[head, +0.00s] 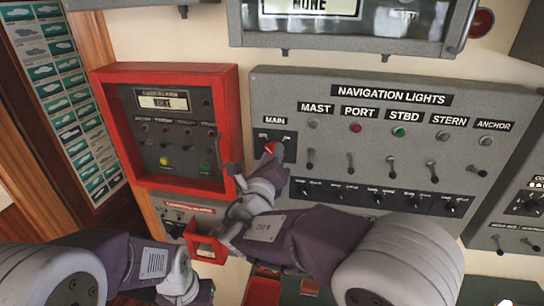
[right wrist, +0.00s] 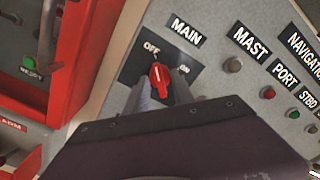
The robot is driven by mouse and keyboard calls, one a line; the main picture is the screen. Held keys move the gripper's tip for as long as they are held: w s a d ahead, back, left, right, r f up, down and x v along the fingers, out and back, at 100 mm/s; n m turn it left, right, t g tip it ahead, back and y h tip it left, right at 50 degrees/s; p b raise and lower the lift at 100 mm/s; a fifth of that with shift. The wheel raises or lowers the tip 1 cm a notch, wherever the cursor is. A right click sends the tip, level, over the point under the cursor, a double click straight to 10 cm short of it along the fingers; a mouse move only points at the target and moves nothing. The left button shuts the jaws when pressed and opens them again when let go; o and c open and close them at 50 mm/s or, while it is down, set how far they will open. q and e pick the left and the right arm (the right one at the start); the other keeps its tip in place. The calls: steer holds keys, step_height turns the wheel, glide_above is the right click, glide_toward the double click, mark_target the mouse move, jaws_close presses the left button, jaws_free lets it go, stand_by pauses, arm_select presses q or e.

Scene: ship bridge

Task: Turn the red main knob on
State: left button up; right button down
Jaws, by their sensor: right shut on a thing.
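The red main knob (head: 270,147) sits on a dark plate under the MAIN label, at the left of the grey navigation lights panel (head: 460,95). In the right wrist view the knob (right wrist: 159,80) stands between the OFF and ON marks, its white line pointing up, close to OFF. My right gripper (head: 268,158) is shut on the knob, one finger on each side; it also shows in the right wrist view (right wrist: 163,92). My left arm is at the lower left of the head view; its fingertips are not visible.
A red-framed alarm panel (head: 232,110) stands just left of the knob, close to my right wrist. Several toggle switches (head: 378,165) and small black knobs (head: 379,198) lie right of it. A red box (head: 205,248) juts out below.

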steer(key=shift+a+f+m+b, duration=0.1)
steer(key=shift+m+b, duration=4.3)
steer(key=shift+b, duration=0.45)
steer(key=shift+f+m+b, duration=0.1)
steer(key=shift+m+b, duration=4.3)
steer(key=shift+b, duration=0.4)
steer(key=c, duration=1.1)
jaws_free()
steer(key=shift+w+r, duration=0.1)
steer(key=shift+r, duration=0.05)
